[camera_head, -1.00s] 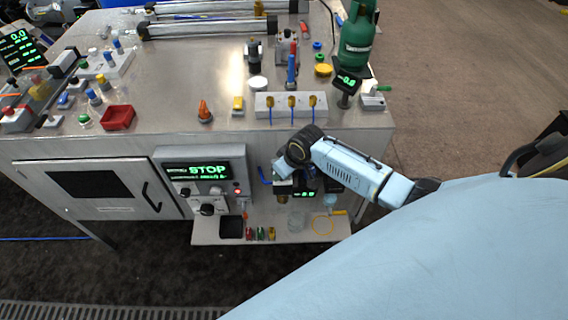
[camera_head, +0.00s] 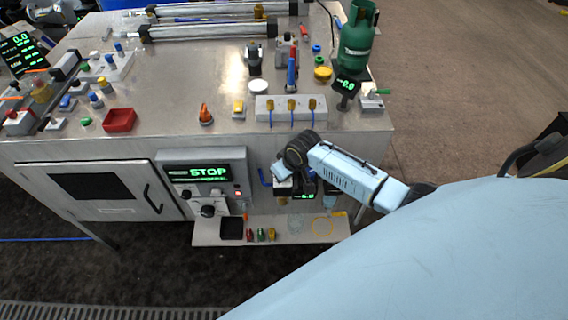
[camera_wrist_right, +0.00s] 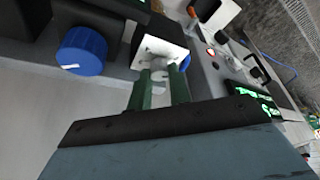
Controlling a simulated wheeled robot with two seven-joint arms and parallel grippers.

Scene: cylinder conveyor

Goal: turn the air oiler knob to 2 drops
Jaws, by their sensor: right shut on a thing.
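In the right wrist view, the two green fingers of my right gripper (camera_wrist_right: 159,88) are shut on a small pale knob (camera_wrist_right: 158,70) in front of a white plate (camera_wrist_right: 163,47). I take this to be the air oiler knob; its scale cannot be read. In the head view, my right wrist hangs at the bench front beside a small unit with a green display (camera_head: 308,196). My arm hides most of that unit and the fingertips. My left gripper is not in view.
A blue knob (camera_wrist_right: 82,50) sits left of my fingers in the wrist view. A low shelf (camera_head: 205,235) with small parts lies below. A valve block (camera_head: 262,104) stands above on the bench.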

